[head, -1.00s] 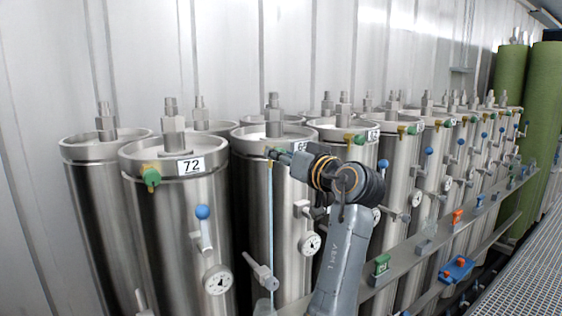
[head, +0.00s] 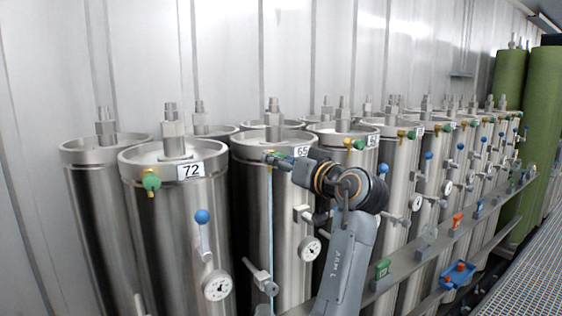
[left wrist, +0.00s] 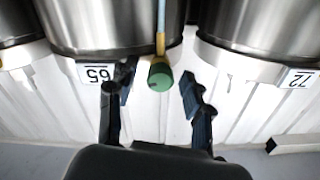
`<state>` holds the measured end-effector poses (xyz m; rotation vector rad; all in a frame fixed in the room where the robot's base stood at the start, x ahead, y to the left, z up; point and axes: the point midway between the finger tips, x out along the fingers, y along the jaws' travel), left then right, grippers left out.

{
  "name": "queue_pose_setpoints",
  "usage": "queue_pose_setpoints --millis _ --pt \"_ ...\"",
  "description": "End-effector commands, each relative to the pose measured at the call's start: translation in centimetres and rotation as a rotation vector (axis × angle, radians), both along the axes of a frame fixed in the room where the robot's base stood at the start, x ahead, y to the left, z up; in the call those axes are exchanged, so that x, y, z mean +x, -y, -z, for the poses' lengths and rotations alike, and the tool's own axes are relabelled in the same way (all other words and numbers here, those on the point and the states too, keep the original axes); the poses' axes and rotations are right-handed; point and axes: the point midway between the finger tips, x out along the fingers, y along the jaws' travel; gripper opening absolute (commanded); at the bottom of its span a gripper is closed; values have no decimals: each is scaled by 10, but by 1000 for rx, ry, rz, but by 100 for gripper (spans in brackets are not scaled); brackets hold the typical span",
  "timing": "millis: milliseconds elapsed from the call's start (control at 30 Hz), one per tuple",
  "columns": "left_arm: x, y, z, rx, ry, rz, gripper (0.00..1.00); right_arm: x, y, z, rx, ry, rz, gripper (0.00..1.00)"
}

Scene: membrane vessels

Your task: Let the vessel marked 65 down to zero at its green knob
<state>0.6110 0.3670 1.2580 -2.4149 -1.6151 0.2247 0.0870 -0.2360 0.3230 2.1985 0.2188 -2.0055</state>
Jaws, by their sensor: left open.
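The steel vessel marked 65 (head: 291,190) stands right of the vessel marked 72. Its label (head: 302,152) shows beside my left gripper (head: 274,158), which is at the vessel's top rim. In the left wrist view, which is upside down, the green knob (left wrist: 160,76) sits on a brass fitting between the fingers of my open left gripper (left wrist: 157,92). There is a visible gap on both sides of it. A pale blue line (head: 270,220) runs down the vessel's front from the fitting. The vessel's gauge (head: 310,249) is in view, its reading too small to tell. My right gripper is not in view.
The vessel marked 72 (head: 170,220) stands close on the left with its own green knob (head: 151,181) and blue-tipped lever (head: 202,217). More vessels line up to the right. A grey rail (head: 405,262) with coloured fittings runs along their front.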

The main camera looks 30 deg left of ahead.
Motion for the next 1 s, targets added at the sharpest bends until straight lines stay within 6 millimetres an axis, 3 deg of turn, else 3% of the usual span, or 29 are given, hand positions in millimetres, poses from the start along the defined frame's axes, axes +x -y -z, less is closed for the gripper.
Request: queue_pose_setpoints --millis 400,1000 --pt "-23 58 1 -2 -1 1 50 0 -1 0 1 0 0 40" --pt "-26 64 1 -2 -1 1 50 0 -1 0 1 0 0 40"
